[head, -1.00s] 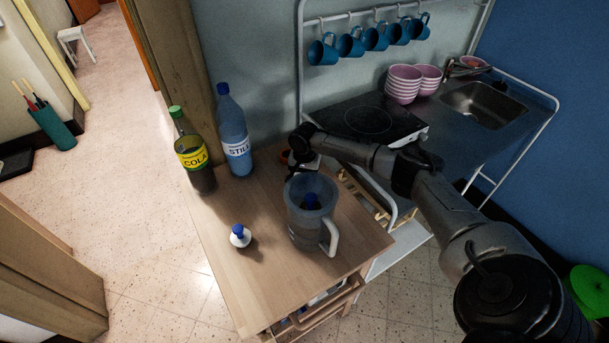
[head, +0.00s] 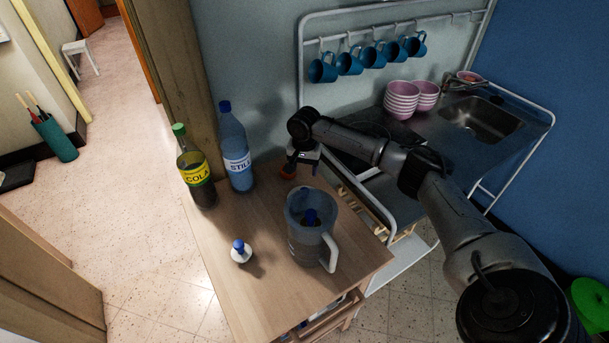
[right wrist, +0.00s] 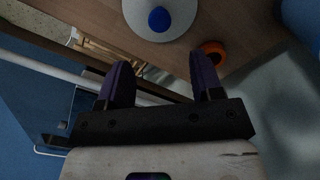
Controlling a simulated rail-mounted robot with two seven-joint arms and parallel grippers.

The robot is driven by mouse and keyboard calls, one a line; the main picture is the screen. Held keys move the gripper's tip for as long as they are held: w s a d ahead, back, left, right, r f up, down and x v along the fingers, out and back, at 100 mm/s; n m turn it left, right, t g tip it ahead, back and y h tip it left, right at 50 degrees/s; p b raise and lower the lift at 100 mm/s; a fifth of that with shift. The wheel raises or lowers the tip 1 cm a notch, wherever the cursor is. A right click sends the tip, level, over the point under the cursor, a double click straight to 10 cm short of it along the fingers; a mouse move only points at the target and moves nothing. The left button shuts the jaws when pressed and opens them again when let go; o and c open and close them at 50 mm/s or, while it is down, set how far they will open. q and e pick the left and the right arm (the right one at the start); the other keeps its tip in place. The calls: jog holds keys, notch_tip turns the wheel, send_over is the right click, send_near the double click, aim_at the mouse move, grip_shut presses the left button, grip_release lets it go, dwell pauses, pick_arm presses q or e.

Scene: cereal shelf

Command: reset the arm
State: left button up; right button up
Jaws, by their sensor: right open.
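My right gripper (head: 302,170) hangs above the back of the wooden table, behind the pitcher and apart from it. The right wrist view shows its two dark fingers (right wrist: 161,72) spread wide with nothing between them. My right arm comes in from the right and reaches over the side of the counter. My left gripper is in neither view.
A grey pitcher (head: 305,243) with a blue-topped item inside, a small white bottle (head: 241,255), a cola bottle (head: 198,180) and a still water bottle (head: 236,155) stand on the table (head: 265,295). An orange ring-like thing (right wrist: 213,52) lies near the gripper.

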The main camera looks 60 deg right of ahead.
jog(key=shift+r, duration=0.65)
